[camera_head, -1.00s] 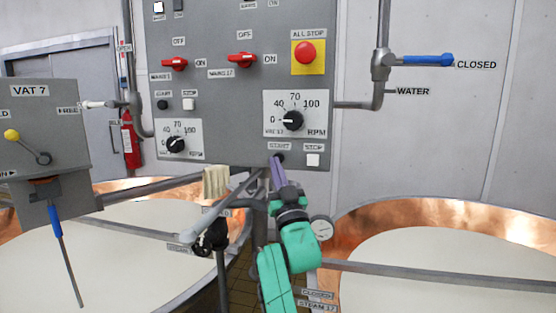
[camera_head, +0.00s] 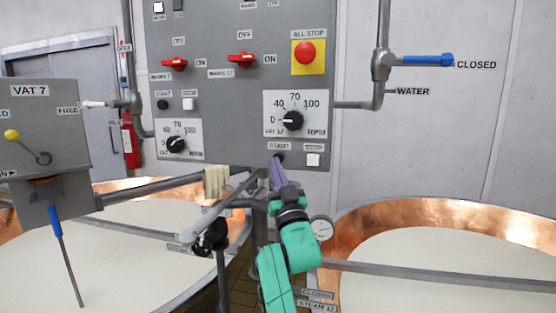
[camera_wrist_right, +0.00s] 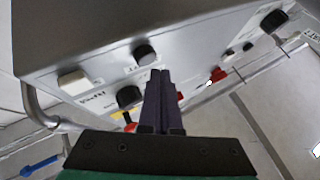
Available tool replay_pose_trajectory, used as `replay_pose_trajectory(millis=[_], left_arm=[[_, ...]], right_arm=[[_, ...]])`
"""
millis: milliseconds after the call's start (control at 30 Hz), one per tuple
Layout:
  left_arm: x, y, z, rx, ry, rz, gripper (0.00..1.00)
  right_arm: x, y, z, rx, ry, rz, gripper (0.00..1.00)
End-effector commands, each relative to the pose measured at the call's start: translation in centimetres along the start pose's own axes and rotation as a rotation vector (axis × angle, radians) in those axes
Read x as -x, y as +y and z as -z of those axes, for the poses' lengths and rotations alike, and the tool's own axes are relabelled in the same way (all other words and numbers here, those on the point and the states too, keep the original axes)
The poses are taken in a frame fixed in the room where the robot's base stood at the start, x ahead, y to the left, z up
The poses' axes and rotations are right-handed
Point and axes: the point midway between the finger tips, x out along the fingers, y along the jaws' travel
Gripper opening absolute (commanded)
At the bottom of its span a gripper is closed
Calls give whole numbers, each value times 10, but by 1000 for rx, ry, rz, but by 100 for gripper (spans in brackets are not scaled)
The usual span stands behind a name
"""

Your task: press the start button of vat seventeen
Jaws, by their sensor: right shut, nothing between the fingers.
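The grey control panel (camera_head: 225,120) hangs in the middle of the head view. Vat 17's start button is a black round button (camera_head: 279,158) under a START label, low on the panel's right half, left of the white stop button (camera_head: 313,160). My right gripper (camera_head: 275,160) is shut and empty, its purple fingers pointing up at the start button and partly covering it. In the right wrist view the fingertips (camera_wrist_right: 160,74) lie beside the black button (camera_wrist_right: 145,54), very near it. I cannot tell whether they touch. My left gripper is not in view.
Above are the vat 17 speed knob (camera_head: 292,120), its red mains switch (camera_head: 242,60) and the red all-stop button (camera_head: 306,53). Another start button (camera_head: 162,105) sits on the panel's left half. Grey pipework (camera_head: 235,205) stands left of my right arm, a gauge (camera_head: 321,228) right of it.

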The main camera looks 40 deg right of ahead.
Motion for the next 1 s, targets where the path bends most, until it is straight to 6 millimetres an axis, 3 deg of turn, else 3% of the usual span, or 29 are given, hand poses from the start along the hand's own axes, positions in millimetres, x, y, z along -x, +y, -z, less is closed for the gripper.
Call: replay_pose_trajectory(millis=[1000], left_arm=[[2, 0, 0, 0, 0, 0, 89]], right_arm=[[-9, 6, -6, 0, 0, 0, 0]])
